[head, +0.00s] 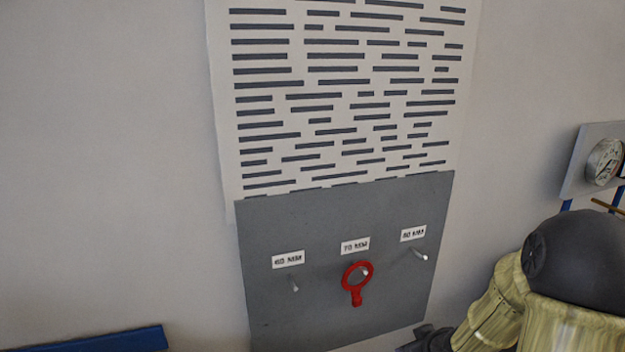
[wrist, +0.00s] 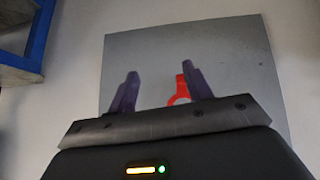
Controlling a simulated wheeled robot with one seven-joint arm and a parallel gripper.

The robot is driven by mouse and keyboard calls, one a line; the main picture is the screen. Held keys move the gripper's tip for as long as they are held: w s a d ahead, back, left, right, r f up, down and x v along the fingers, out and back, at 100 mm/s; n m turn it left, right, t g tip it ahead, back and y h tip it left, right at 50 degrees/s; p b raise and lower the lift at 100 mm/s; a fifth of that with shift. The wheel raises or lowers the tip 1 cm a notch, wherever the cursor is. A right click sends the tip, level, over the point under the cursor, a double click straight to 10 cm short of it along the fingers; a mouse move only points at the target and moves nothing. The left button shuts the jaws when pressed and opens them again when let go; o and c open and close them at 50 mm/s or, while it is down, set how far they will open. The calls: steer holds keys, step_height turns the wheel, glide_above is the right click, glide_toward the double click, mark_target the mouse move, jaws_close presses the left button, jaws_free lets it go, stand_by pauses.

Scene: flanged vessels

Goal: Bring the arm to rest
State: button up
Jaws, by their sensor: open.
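My arm (head: 570,265) shows at the lower right of the head view, bent beside the grey board. My gripper (wrist: 160,90) is in the wrist view with its two dark fingers apart and nothing between them that I can see held. Behind the fingers, a red ring-shaped piece with a tab (wrist: 181,92) shows in front of the grey board, partly hidden by the right finger. In the head view the red ring (head: 356,283) hangs on the middle peg, under the label 70 MM.
The grey board (head: 330,220) on the wall has pegs labelled 60 MM (head: 288,259), 70 MM and 80 MM (head: 413,233); the outer two are bare. A pressure gauge (head: 604,161) is at the right.

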steer(key=s+a+r+m+g+p, duration=0.1)
steer(key=s+a+r+m+g, duration=0.1)
steer(key=s+a+r, duration=0.2)
steer(key=s+a+r+m+g+h+p, duration=0.1)
steer(key=s+a+r+m+g+p, duration=0.1)
steer(key=s, duration=0.8)
step_height(320, 180, up, 3)
steer(key=shift+s+a+f+g, duration=0.1)
steer(key=shift+s+a+g, duration=0.1)
steer(key=shift+a+g, duration=0.6)
steer(key=shift+a, duration=0.15)
